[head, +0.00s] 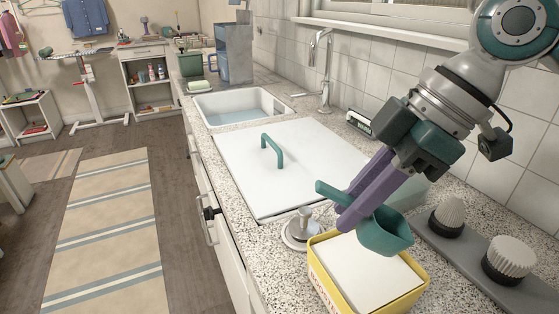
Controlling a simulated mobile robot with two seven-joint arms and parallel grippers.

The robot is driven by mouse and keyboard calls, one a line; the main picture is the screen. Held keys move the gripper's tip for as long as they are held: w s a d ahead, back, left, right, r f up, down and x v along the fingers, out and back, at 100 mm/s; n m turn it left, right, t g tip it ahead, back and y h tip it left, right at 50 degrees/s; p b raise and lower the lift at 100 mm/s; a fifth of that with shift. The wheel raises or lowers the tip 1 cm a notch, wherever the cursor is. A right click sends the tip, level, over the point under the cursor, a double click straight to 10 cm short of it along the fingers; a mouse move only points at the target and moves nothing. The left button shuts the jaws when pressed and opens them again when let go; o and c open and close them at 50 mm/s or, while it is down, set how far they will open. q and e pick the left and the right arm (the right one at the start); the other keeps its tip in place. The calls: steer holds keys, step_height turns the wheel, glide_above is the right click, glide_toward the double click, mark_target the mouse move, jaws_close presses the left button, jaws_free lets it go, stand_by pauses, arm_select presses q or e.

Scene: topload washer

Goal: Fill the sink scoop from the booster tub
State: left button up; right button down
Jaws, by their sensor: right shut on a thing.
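The sink scoop (388,236) is teal, with a cup at the right and a handle sticking out to the left. My right gripper (352,214) has purple fingers and is shut on the scoop. The booster tub (322,283) is yellow and open, with a flat white fill (358,275) near its rim. The scoop's cup overlaps the tub's far right part in the picture; I cannot tell whether it touches the fill. The inside of the cup is mostly turned from view. My left gripper is not in view.
A white lid with a teal handle (272,150) lies in the counter behind the tub. A metal knob (300,228) stands close left of the tub. Two brushes (448,216) stand on a grey strip at right. The sink (240,106) and tap (322,75) are farther back.

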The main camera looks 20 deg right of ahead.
steer(key=shift+f+b, duration=2.95)
steer(key=shift+f, duration=1.6)
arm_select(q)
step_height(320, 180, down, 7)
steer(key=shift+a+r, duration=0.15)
arm_select(e)
steer(key=shift+f, duration=0.2)
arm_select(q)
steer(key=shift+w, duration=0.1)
arm_select(e)
steer(key=shift+f, duration=0.15)
step_height(320, 180, up, 12)
steer(key=p, duration=1.2)
steer(key=shift+p, duration=0.4)
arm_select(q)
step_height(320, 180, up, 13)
